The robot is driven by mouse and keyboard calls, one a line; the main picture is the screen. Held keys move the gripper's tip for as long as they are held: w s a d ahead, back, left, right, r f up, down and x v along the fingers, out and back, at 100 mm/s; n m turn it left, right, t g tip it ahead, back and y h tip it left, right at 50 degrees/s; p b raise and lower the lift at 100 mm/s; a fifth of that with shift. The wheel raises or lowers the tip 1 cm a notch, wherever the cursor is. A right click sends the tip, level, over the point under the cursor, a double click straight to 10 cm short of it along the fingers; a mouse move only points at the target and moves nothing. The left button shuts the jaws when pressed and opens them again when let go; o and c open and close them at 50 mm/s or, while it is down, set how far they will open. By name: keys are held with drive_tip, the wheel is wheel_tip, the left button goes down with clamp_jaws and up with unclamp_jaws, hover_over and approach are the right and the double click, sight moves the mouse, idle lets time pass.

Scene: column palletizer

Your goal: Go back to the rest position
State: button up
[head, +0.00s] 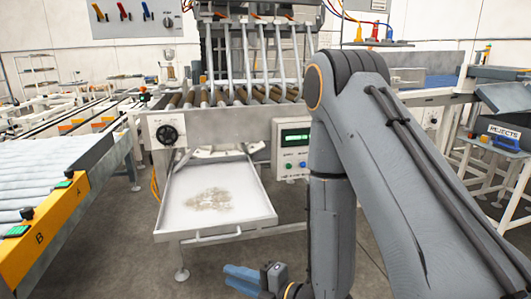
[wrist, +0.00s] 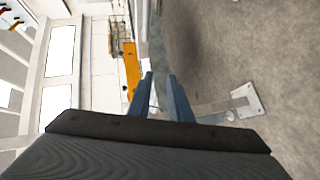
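My gripper (head: 232,277) hangs low at the bottom of the head view, in front of the white tray, with its blue fingers pointing left. In the wrist view my gripper (wrist: 161,76) shows two blue fingers with a clear gap between them. Nothing is held in the gap. My grey arm fills the right half of the head view and hides part of what is behind it.
A white tray (head: 178,222) sits below a roller conveyor (head: 215,126). A control box (head: 292,148) is beside it. A roller table with a yellow edge (head: 58,222) stands left. A REJECTS sign (head: 504,132) is right. Floor between is clear.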

drive_tip(key=w+d+r+m+g+h+p, duration=0.1)
drive_tip(key=d+r+m+h+p, duration=0.15)
drive_tip(key=d+m+h, duration=0.6)
drive_tip(key=w+d+r+m+g+h+p, duration=0.1)
drive_tip(key=w+d+r+m+h+p, duration=0.15)
drive_tip(key=d+m, duration=0.6)
drive_tip(key=s+d+r+m+g+h+p, duration=0.1)
drive_tip(key=s+d+r+m+g, duration=0.2)
drive_tip(key=s, duration=0.5)
drive_tip(key=s+d+r+m+g+h+p, duration=0.1)
drive_tip(key=s+d+r+m+g, duration=0.2)
drive_tip(key=s+d+r+m, duration=0.3)
wheel_tip(320, 180, up, 2)
drive_tip(key=s+m, duration=0.1)
drive_tip(key=s, duration=0.2)
drive_tip(key=shift+d+r, duration=0.2)
drive_tip(key=shift+d, duration=0.05)
drive_tip(key=shift+w+d, duration=0.1)
